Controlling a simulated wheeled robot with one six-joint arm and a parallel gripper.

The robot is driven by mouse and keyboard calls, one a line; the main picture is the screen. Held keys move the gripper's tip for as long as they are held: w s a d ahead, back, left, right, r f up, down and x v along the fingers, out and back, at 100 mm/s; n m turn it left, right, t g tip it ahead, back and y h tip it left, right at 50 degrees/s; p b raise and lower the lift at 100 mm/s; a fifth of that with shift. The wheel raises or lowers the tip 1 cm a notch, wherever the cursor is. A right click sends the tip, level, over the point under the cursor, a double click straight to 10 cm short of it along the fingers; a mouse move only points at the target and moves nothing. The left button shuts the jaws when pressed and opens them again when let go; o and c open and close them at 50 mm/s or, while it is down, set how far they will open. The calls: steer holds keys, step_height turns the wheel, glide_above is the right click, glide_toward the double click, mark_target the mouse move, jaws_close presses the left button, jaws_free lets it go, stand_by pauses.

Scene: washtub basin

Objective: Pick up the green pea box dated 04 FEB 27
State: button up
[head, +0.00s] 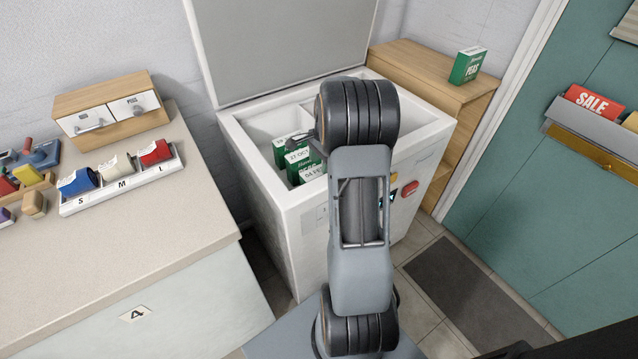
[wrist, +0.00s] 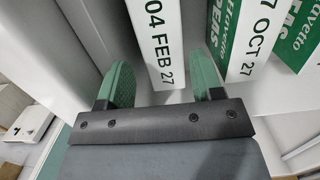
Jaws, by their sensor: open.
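The box dated 04 FEB 27 (wrist: 160,42) shows its white date face in the wrist view, with a strip of green at its left edge. My gripper (wrist: 164,78) is open, with one green finger pad on each side of this box's near end. I cannot tell whether the pads touch it. A second green pea box (wrist: 248,40), its date ending in 7 OCT 27, stands just right of the right finger.
A third green box (wrist: 298,40) is farther right in the wrist view. The freezer lid (head: 285,45) stands open. Another pea box (head: 467,66) stands on the wooden cabinet (head: 425,65). A counter (head: 150,215) with small drawers is at left, and a teal door (head: 570,170) at right.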

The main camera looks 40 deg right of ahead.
mark_target(319, 170)
steer(key=shift+w+a+f, duration=0.1)
steer(key=shift+a+f, duration=0.1)
steer(key=shift+f, duration=1.05)
steer(key=shift+w+a+f, duration=0.1)
steer(key=shift+a+f, duration=0.05)
steer(key=shift+f, duration=1.1)
steer(key=shift+c, duration=0.2)
steer(key=c, duration=0.8)
